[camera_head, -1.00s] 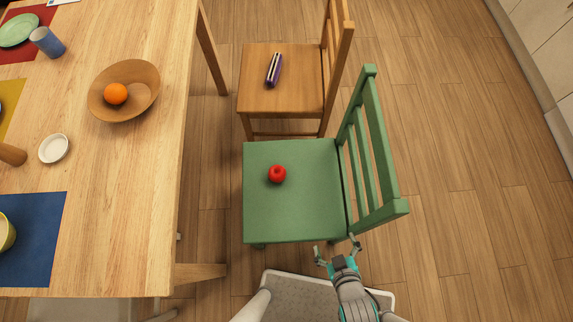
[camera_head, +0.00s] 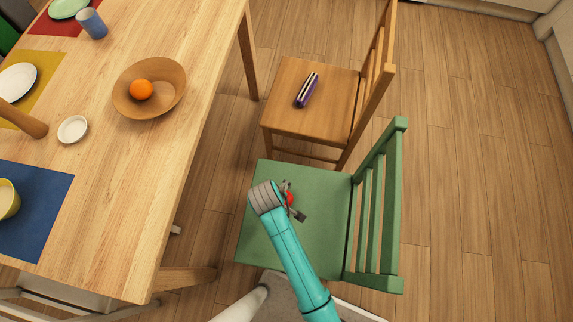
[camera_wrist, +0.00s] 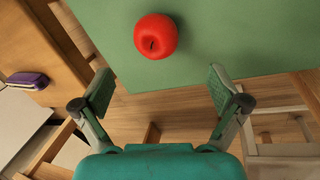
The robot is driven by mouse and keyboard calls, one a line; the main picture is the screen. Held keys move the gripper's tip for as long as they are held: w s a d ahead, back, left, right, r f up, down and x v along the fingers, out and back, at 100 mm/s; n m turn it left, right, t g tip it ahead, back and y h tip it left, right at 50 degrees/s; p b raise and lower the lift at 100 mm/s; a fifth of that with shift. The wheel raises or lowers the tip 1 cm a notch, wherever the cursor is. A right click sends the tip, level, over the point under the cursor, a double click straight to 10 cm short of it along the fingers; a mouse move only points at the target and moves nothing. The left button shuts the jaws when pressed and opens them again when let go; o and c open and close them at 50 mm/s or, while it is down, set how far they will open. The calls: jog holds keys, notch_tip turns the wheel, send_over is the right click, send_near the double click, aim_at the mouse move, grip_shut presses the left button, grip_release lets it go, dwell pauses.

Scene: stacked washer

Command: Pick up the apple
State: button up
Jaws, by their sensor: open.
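The red apple (camera_wrist: 156,36) sits on the seat of the green chair (camera_wrist: 225,25). In the head view the apple (camera_head: 289,198) is partly hidden by my gripper (camera_head: 292,200), which is over the green chair's seat (camera_head: 315,235). In the wrist view my gripper (camera_wrist: 160,90) is open, its two fingers spread wide with nothing between them. The apple lies beyond the fingertips, a little left of the middle between them. I cannot tell the exact height of the fingers above the seat.
The green chair's slatted back (camera_head: 378,215) rises to the right of my gripper. A wooden chair (camera_head: 285,108) with a purple case (camera_head: 307,90) stands behind. The dining table (camera_head: 130,185) is at left, with a wooden bowl (camera_head: 168,98) holding an orange (camera_head: 141,90).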

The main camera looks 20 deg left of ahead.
jog(key=shift+a+f, duration=0.15)
jog(key=shift+a, duration=0.05)
jog(key=x, duration=0.5)
jog(key=shift+w, duration=0.1)
jog(key=shift+w+d+x, duration=0.1)
jog(key=shift+x, duration=1.25)
jog(key=shift+w+d+x, duration=0.1)
jog(key=shift+x, duration=1.2)
jog(key=c, duration=1.4)
